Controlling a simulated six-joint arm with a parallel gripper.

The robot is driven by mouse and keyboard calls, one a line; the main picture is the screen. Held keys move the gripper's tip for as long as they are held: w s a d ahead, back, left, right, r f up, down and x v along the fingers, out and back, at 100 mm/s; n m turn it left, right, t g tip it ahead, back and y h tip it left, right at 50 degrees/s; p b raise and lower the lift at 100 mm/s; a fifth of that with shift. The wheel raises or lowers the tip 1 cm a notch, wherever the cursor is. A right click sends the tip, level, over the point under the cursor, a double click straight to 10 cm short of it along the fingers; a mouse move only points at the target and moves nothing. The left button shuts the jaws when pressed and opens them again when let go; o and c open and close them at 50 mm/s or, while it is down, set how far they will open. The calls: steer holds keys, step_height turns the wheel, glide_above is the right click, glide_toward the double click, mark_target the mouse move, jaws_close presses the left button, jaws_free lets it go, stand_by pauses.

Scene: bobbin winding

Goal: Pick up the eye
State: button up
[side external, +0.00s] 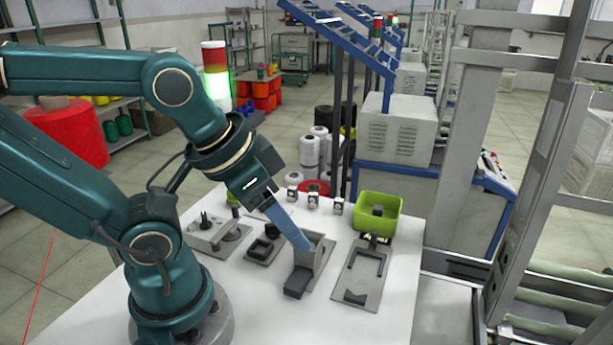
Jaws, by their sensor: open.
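No part can be surely told as the eye at this size. Three small black-and-white upright pieces stand in a row at the table's back: a left one (292,193), a middle one (312,200) and a right one (338,205). My gripper (303,243) reaches down to the right with its long blue-grey fingers, open. Its tips show over a grey fixture with an upright plate (318,258) and a dark block (297,284). I cannot tell whether they touch it. No held part is visible. The fingers overlap in this view and hide what lies behind them.
A green bin (379,212) stands at the table's back right, behind a flat grey plate with a dark bracket (360,283). A dark square holder (263,248) and a grey fixture with a black knob (208,230) lie left. The white table's front (290,325) is clear.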

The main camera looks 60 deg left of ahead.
stand_by(0.4)
steer(key=shift+o, duration=0.5)
